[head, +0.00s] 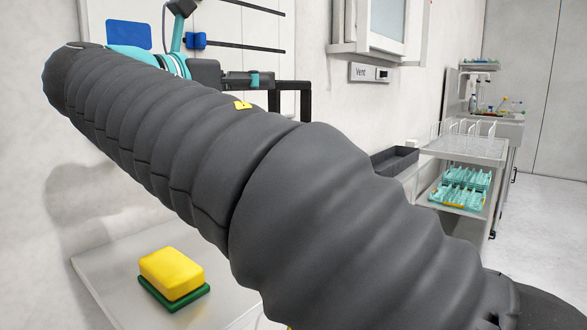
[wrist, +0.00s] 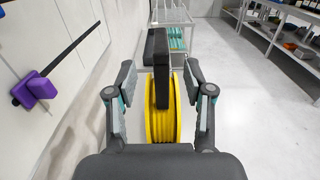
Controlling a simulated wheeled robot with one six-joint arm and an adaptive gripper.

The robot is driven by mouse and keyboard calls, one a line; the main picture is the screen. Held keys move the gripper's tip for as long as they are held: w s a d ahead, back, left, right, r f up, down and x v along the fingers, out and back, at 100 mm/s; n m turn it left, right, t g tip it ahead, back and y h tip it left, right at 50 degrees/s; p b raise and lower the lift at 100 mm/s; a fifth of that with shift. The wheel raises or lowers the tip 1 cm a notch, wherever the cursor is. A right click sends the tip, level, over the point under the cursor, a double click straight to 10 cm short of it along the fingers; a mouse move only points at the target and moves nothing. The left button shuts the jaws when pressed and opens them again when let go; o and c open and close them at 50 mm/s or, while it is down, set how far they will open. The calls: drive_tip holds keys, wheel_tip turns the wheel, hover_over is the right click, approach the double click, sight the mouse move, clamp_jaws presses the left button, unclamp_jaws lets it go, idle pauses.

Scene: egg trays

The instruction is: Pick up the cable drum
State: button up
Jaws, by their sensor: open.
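The cable drum (wrist: 152,112), yellow with ridged rims, shows in the wrist view between the two fingers of my gripper (wrist: 159,78). The fingers are spread, with a gap visible on each side of the drum. A dark upright bar (wrist: 161,70) stands in front of the drum's middle and hides part of it; I cannot tell how they are joined. The drum's lower part is hidden by the gripper body. In the head view my gripper (head: 246,80) is small beside a black bracket (head: 291,88), and I cannot make out the drum there.
A wall board holds black rods (head: 245,47) and a purple clamp (wrist: 37,88). A yellow sponge (head: 171,272) on a green base lies on a grey surface at lower left. A cart with teal racks (head: 464,187) stands at right. Open floor (wrist: 225,80) lies right of the drum.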

sight(295, 83)
drive_tip(key=x, duration=1.1)
drive_tip(key=shift+w+d+f, duration=0.2)
drive_tip(key=shift+w+d, duration=0.05)
clamp_jaws()
drive_tip(key=shift+r, duration=0.1)
